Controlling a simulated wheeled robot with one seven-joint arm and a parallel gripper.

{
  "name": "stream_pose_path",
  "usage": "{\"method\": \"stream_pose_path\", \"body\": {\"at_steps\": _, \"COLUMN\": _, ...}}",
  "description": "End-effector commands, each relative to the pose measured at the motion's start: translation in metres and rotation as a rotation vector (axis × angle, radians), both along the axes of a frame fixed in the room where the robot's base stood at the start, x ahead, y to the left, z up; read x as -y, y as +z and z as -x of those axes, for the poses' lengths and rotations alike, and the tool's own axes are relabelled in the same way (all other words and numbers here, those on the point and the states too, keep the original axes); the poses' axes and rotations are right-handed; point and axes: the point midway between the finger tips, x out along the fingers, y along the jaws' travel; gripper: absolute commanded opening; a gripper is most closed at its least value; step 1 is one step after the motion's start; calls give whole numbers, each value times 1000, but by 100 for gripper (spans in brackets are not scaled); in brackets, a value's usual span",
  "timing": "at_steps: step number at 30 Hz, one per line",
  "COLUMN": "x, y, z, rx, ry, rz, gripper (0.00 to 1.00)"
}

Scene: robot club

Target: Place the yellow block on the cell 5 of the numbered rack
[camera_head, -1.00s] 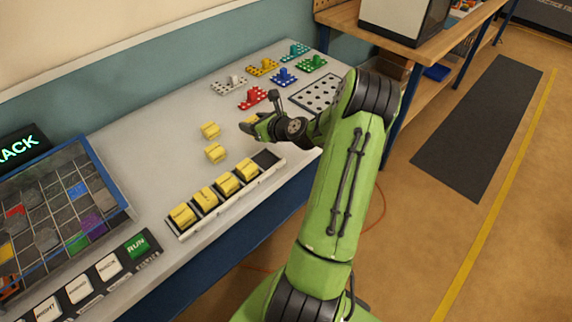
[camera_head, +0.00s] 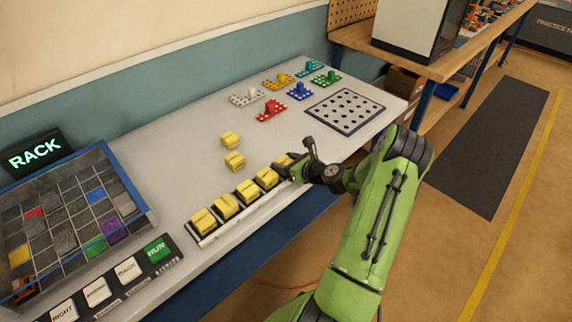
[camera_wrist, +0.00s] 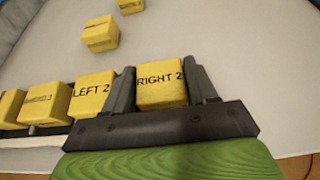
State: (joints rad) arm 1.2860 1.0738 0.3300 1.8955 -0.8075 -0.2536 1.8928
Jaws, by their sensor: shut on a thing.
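A yellow block (camera_wrist: 161,84) marked "RIGHT 2" is between the two fingers of my gripper (camera_wrist: 163,92) in the wrist view. In the head view my gripper (camera_head: 291,164) is shut on this block (camera_head: 283,160) at the right end of the numbered rack (camera_head: 240,220). The block is upright, over or in the rack's last cell; the gripper hides whether it rests on the bottom. Yellow blocks fill the other cells, including "LEFT 2" (camera_wrist: 92,94) just left of the held one. The cell numbers are not readable.
Two loose yellow blocks (camera_head: 230,140) (camera_head: 234,161) lie on the table behind the rack. Several coloured studded pieces (camera_head: 270,110) and a perforated plate (camera_head: 345,110) are farther back. A tiled tray (camera_head: 148,222) and a button panel (camera_head: 157,249) stand at left.

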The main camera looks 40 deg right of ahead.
Motion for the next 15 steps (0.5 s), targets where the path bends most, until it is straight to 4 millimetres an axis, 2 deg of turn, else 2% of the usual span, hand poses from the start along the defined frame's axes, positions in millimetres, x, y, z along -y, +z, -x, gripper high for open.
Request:
{"method": "stream_pose_path", "body": {"at_steps": 6, "x": 0, "y": -2, "z": 0, "rx": 0, "ry": 0, "rz": -1, "gripper": 26}}
{"method": "stream_pose_path", "body": {"at_steps": 7, "x": 0, "y": -2, "z": 0, "rx": 0, "ry": 0, "rz": 0, "gripper": 62}}
{"method": "stream_pose_path", "body": {"at_steps": 8, "x": 0, "y": -1, "z": 0, "rx": 0, "ry": 0, "rz": 0, "gripper": 66}}
{"method": "stream_pose_path", "body": {"at_steps": 15, "x": 0, "y": -1, "z": 0, "rx": 0, "ry": 0, "rz": 0, "gripper": 68}}
